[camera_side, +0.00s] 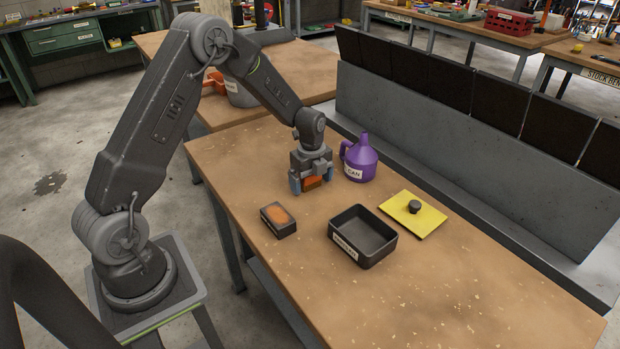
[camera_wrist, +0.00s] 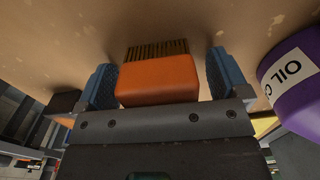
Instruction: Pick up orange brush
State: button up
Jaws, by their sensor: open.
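The orange brush (camera_side: 313,183) lies on the workbench beneath my gripper (camera_side: 312,187). In the wrist view the orange brush (camera_wrist: 158,82) shows an orange block body with dark bristles at its far end. My gripper (camera_wrist: 160,82) is open, with one blue finger on each side of the brush. A narrow gap shows on the right; on the left the finger is very close, and I cannot tell whether it touches. In the side view the gripper hides most of the brush.
A purple oil can (camera_side: 361,160) stands close behind and right of my gripper. A small dark box with an orange top (camera_side: 278,218), an open black bin (camera_side: 346,252) and a yellow lid with a black knob (camera_side: 427,217) sit nearer the front. The bench's front right is clear.

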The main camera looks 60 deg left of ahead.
jog(key=shift+c, duration=0.2)
jog(key=c, duration=1)
jog(key=shift+o, duration=0.2)
jog(key=shift+r, duration=0.1)
notch_tip(320, 180, up, 4)
jog(key=shift+r, duration=0.1)
jog(key=s+a+r, duration=0.4)
jog(key=s+a, duration=0.1)
jog(key=s+a+r, duration=0.2)
jog(key=s+a, duration=0.1)
jog(key=shift+a+r, duration=0.25)
jog(key=shift+r, duration=0.05)
